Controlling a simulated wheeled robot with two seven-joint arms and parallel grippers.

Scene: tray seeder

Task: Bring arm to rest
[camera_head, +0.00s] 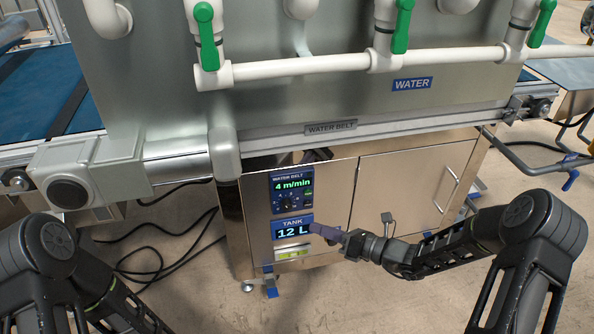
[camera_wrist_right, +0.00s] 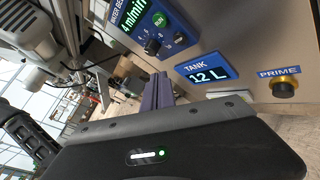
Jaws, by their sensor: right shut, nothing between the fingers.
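My right gripper (camera_head: 326,233) is shut and empty, with its purple fingertips in front of the steel cabinet, just right of the tank display (camera_head: 292,228), which reads 12 L. In the right wrist view the gripper's purple fingers (camera_wrist_right: 158,93) are together, left of the tank display (camera_wrist_right: 208,73). I cannot tell whether the fingertips touch the panel. My left arm (camera_head: 85,285) shows at the lower left, but its gripper is out of view. My right forearm reaches in from the right.
The water belt panel (camera_head: 291,191) reads 4 m/min. A prime button (camera_wrist_right: 284,88) sits right of the tank display. White pipes with green-handled valves (camera_head: 208,40) run above. A cabinet door handle (camera_head: 446,190) juts out at right. Cables (camera_head: 150,255) lie on the floor at left.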

